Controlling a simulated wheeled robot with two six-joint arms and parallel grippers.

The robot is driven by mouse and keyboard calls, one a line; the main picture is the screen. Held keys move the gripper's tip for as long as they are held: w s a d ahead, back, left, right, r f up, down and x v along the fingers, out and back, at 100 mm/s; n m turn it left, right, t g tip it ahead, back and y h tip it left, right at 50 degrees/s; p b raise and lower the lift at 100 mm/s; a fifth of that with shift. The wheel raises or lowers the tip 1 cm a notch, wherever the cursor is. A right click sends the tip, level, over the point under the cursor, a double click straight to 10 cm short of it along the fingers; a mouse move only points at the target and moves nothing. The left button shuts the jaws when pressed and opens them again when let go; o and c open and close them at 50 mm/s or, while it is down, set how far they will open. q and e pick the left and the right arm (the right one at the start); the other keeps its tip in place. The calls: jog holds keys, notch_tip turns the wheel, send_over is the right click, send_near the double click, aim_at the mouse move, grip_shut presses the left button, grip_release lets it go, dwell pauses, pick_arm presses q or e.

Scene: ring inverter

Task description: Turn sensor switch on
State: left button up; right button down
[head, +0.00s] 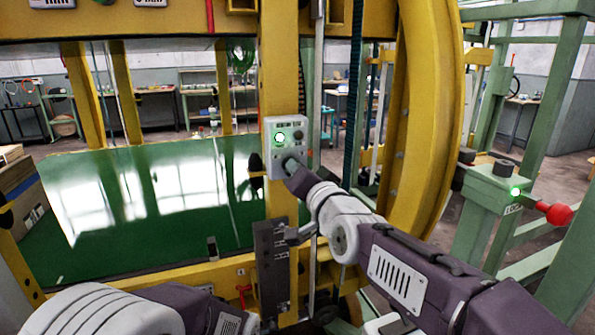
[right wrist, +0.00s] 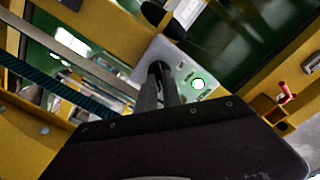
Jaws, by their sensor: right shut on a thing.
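A light grey control box (head: 296,128) is mounted on a yellow post. Its round green lamp (head: 279,137) is lit, and a dark knob (head: 298,137) sits to the lamp's right. My right gripper (head: 290,163) reaches the lower part of the box face and is shut on the switch there, which its fingers mostly hide. In the right wrist view the fingers (right wrist: 157,85) meet the pale box face (right wrist: 178,62), beside the lit lamp (right wrist: 198,84). My left arm enters at the bottom left; its gripper does not show.
A large yellow ring (head: 415,110) stands right of the box. A green stand (head: 490,190) with a lit green lamp and a red knob (head: 558,214) is farther right. A shiny green panel (head: 140,215) fills the left. A dark upright plate (head: 272,270) is below the box.

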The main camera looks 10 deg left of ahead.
jog(key=c, duration=1.5)
grip_release()
jog(key=v, duration=0.9)
jog(key=shift+b, duration=0.3)
jog(key=shift+d+f, duration=0.1)
jog(key=shift+f, duration=0.1)
